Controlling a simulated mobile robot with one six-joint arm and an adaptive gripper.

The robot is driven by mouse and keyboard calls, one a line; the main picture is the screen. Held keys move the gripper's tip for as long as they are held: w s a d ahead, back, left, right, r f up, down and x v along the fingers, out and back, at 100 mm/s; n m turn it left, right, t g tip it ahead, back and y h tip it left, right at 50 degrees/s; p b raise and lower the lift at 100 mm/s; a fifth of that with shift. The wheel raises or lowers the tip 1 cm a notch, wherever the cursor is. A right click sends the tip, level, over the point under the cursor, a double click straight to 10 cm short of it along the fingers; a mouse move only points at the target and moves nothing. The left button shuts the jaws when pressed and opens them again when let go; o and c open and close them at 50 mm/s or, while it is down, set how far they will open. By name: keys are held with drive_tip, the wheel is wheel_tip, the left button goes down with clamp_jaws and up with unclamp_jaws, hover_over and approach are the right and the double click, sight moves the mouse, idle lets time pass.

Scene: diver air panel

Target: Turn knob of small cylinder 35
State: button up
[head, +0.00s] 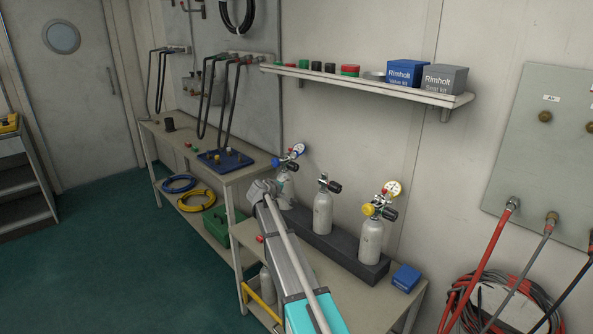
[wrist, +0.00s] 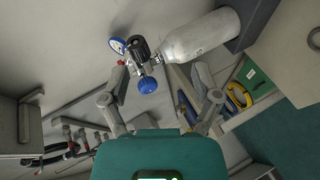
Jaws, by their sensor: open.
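Three small grey cylinders stand in a dark rack (head: 318,237) on the bench in the head view. The left cylinder (head: 285,187) has a gauge, a blue knob (head: 276,163) and a black knob. The middle cylinder (head: 322,213) has a black knob and no gauge. The right cylinder (head: 370,240) has a gauge, a yellow knob and a black knob. I cannot read any number 35. My gripper (head: 262,188) is by the left cylinder.
A shelf (head: 370,82) with boxes hangs above the cylinders. A blue box (head: 406,278) sits at the bench's right end. Another bench to the left holds a blue tray (head: 224,161). A hose panel (head: 545,150) is at right. Green floor is open at left.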

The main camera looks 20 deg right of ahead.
drive_tip(key=n+t, duration=0.2)
approach(295, 166)
drive_tip(key=a+f, duration=0.1)
drive_tip(key=a, duration=0.1)
drive_tip(key=shift+w+d+f+h, duration=0.1)
drive_tip(key=shift+w+d+h, duration=0.15)
drive_tip(key=shift+w+h, duration=0.05)
drive_tip(key=b+x, duration=0.3)
drive_tip(key=x, duration=1)
drive_tip(key=shift+w+d+f, duration=0.1)
drive_tip(key=shift+w+d, duration=0.05)
drive_tip(key=shift+d, duration=0.2)
drive_tip(key=c, duration=1)
